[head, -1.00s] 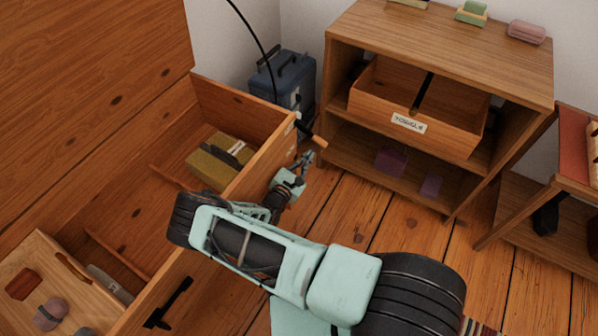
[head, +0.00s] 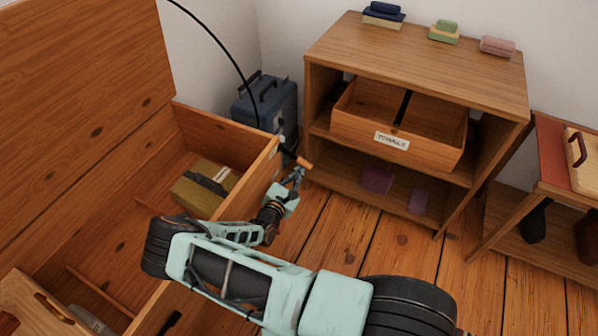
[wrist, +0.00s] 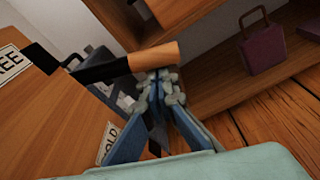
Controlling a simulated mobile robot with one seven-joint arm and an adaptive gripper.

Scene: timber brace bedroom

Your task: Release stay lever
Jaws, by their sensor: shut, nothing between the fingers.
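The stay lever is a black bar with an orange wooden grip (wrist: 153,57), mounted on the right end of the open wooden chest (head: 255,172). Its grip also shows in the head view (head: 304,163). In the wrist view the bar lies nearly level, between a FREE label (wrist: 11,62) at left and a partly hidden HOLD label (wrist: 107,143) below. My gripper (wrist: 159,78) is shut and empty, its tips at the lower edge of the grip. I cannot tell whether they touch. The gripper shows small in the head view (head: 298,174).
The chest's lid stands raised; a strapped box (head: 205,190) lies inside. A blue case (head: 268,103) stands behind the lever. A wooden shelf (head: 420,65) with a labelled drawer (head: 440,155) is at right. Plank floor (head: 370,245) is open between chest and shelf.

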